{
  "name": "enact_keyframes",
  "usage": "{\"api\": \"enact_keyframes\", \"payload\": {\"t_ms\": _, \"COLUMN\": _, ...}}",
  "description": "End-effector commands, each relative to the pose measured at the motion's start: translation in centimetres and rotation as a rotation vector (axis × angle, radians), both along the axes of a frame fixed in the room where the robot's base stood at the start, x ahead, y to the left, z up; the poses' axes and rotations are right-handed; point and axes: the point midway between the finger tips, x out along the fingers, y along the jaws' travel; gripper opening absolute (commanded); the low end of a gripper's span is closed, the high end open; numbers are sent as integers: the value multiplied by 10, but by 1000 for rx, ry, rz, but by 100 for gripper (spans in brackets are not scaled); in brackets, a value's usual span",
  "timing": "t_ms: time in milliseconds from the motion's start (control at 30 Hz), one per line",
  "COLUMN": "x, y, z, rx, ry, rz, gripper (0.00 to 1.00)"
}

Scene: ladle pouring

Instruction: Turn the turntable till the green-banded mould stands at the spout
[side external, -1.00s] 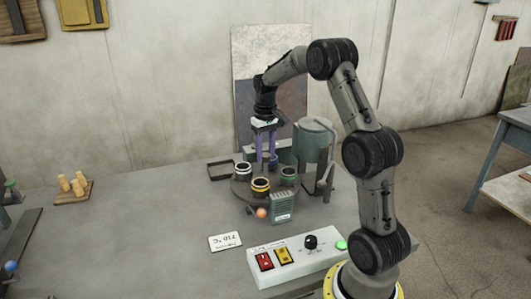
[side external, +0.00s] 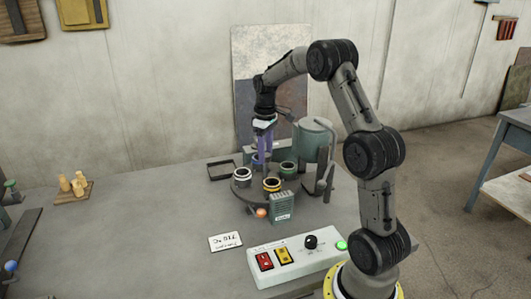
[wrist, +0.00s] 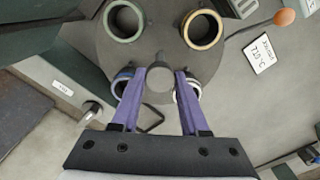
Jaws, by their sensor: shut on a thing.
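The round grey turntable (side external: 238,197) carries moulds with white (side external: 242,175), yellow (side external: 272,185), green (side external: 289,168) and blue (side external: 258,158) bands. In the side view the green-banded mould stands at the right, on the side of the grey-green vessel (side external: 316,140); it also shows at the top of the wrist view (wrist: 123,20). My gripper (wrist: 159,84) points down over the turntable's middle, its purple fingers shut on the round grey centre knob (wrist: 159,90). The fingers partly cover the blue and white moulds in the wrist view. I cannot make out the spout clearly.
A grey-green ribbed box (side external: 281,207) and an orange ball (side external: 261,212) are close in front of the turntable. A control box (side external: 296,259) and a temperature card (side external: 225,242) lie nearer the camera. The table left of the turntable is mostly clear.

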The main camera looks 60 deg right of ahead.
Motion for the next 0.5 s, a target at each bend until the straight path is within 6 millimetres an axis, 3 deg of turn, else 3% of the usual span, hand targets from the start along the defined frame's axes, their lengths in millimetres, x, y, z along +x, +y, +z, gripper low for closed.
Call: {"api": "enact_keyframes", "payload": {"t_ms": 500, "x": 1, "y": -1, "z": 2, "rx": -3, "ry": -4, "rz": 77, "gripper": 0}}
